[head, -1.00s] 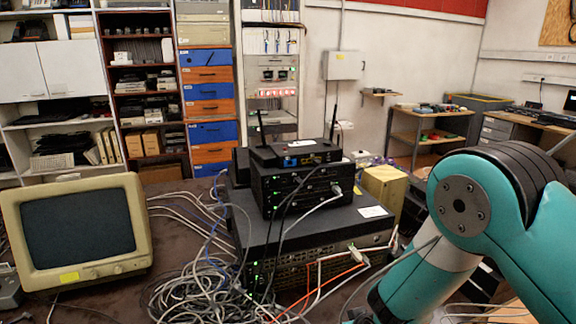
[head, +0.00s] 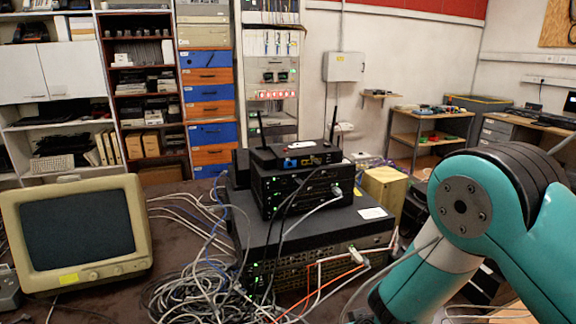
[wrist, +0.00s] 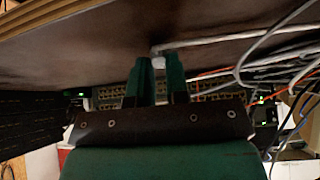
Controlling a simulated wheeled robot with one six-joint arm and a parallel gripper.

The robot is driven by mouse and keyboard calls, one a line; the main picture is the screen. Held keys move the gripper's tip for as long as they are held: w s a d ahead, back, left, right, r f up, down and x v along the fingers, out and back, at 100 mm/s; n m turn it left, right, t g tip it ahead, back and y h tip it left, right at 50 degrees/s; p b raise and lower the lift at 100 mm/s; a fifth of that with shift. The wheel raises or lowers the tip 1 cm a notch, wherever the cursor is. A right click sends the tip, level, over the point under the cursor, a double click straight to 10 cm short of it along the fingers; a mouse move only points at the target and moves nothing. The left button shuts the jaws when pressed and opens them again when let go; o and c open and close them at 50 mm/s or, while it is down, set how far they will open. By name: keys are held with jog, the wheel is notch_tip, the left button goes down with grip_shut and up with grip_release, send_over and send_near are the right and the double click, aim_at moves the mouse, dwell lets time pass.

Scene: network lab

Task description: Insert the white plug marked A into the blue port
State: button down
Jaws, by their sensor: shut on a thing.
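In the head view, the blue port (head: 291,162) is on the facing side of the small black router (head: 296,154) with two antennas, on top of the stacked equipment. It looks empty. My gripper (wrist: 160,62) shows only in the wrist view, with its two green fingers close together. A small pale thing between the fingertips, with a white cable (wrist: 215,40) leading off to the right, looks like the white plug. Its mark A cannot be read, and the fingers hide most of it. The blue port cannot be made out in the wrist view.
A black switch (head: 295,188) and a larger black unit (head: 330,230) stand under the router. Orange and white cables run from the larger unit's front. A cable tangle (head: 200,285) lies left of it, and an old monitor (head: 78,235) stands at the left.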

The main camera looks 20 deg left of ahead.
jog(key=shift+r+p, duration=1.7)
jog(key=shift+r, duration=0.8)
jog(key=shift+w, duration=0.1)
